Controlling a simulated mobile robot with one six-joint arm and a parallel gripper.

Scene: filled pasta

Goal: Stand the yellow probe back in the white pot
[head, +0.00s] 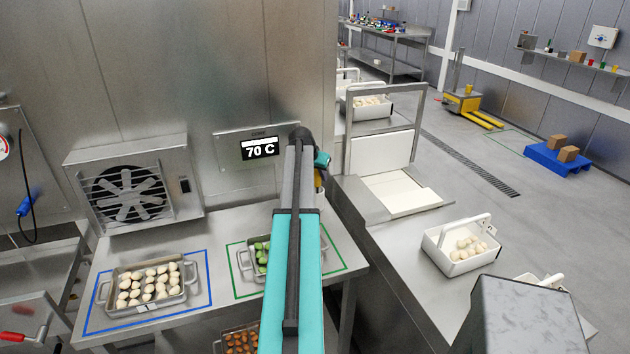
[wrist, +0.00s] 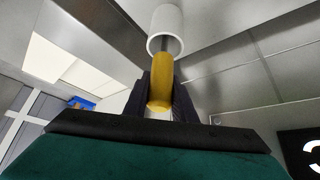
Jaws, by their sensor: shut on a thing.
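In the wrist view my gripper (wrist: 162,86) is shut on the yellow probe (wrist: 162,78), with a dark finger on each side of its yellow handle. The white pot (wrist: 167,20) is just beyond the probe, with its open rim facing the handle. A grey shaft shows between handle and pot and seems to run into the pot's mouth; how deep it sits, I cannot tell. A small yellow patch beside the arm's far end may be the probe.
A tray of pale dumplings (head: 188,290) stands inside a blue outline. A tray of green ones (head: 246,262) is partly behind my arm in a green outline. A display (head: 260,148) reads 70 C on the wall. A white basket (head: 432,252) stands on the right counter.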

